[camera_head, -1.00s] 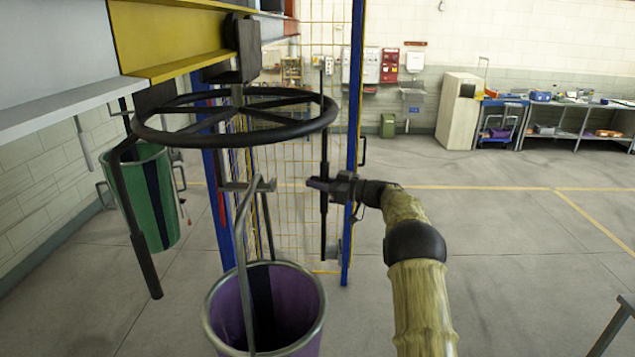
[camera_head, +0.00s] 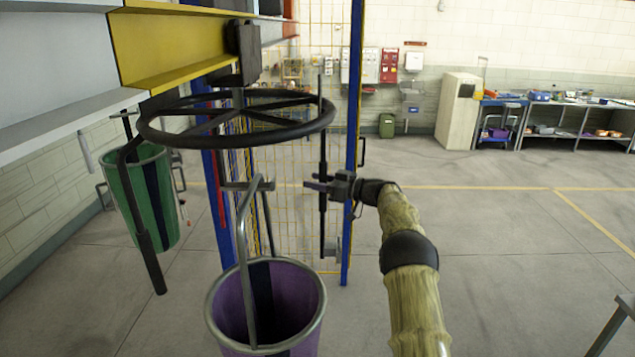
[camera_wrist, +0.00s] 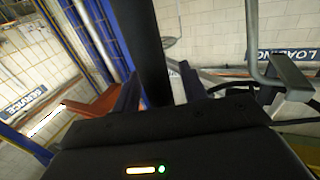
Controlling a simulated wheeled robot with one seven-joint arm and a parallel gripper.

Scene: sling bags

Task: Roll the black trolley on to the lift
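The black trolley (camera_head: 243,52) is a dark block under the yellow overhead beam (camera_head: 170,40). A black spoked ring (camera_head: 160,131) hangs below it, with black rods and a green bag (camera_head: 125,195) and a purple bag (camera_head: 314,333). My gripper (camera_head: 318,186) is at one hanging black rod (camera_head: 323,130), which also stands between the fingers in the wrist view (camera_wrist: 150,45). The fingers are apart, with a gap showing right of the rod. Blue posts (camera_head: 353,120) and yellow mesh stand behind the ring; I cannot tell which part is the lift.
A grey beam side (camera_head: 50,60) runs along the upper left. A cabinet (camera_head: 457,112) and a workbench (camera_head: 570,104) stand far right by the wall. The floor (camera_head: 500,230) at right is clear, apart from a dark rail (camera_head: 612,325) at lower right.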

